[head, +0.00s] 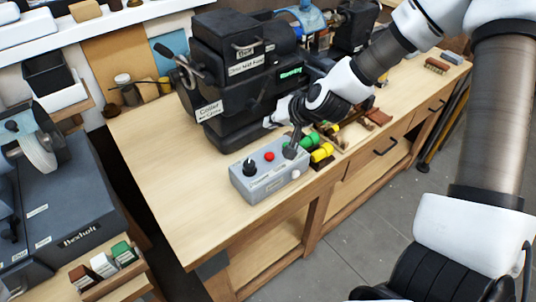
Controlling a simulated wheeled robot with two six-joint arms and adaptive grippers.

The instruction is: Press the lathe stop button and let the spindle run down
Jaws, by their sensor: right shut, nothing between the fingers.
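A grey control box (262,184) sits near the front edge of the wooden bench. It has a red button (269,156) on top, a black knob (249,167) at its left end and a pale round part (295,174) low on its front right. The black lathe headstock (240,85) stands behind it, with white labels and a green display (290,72). My right gripper (291,151) is shut and empty, pointing down at the right end of the box top, right of the red button. I cannot tell whether it touches. The spindle's motion cannot be told. My left gripper is not in view.
A brush (436,65) lies further right. The bench top (165,165) is clear on the left.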

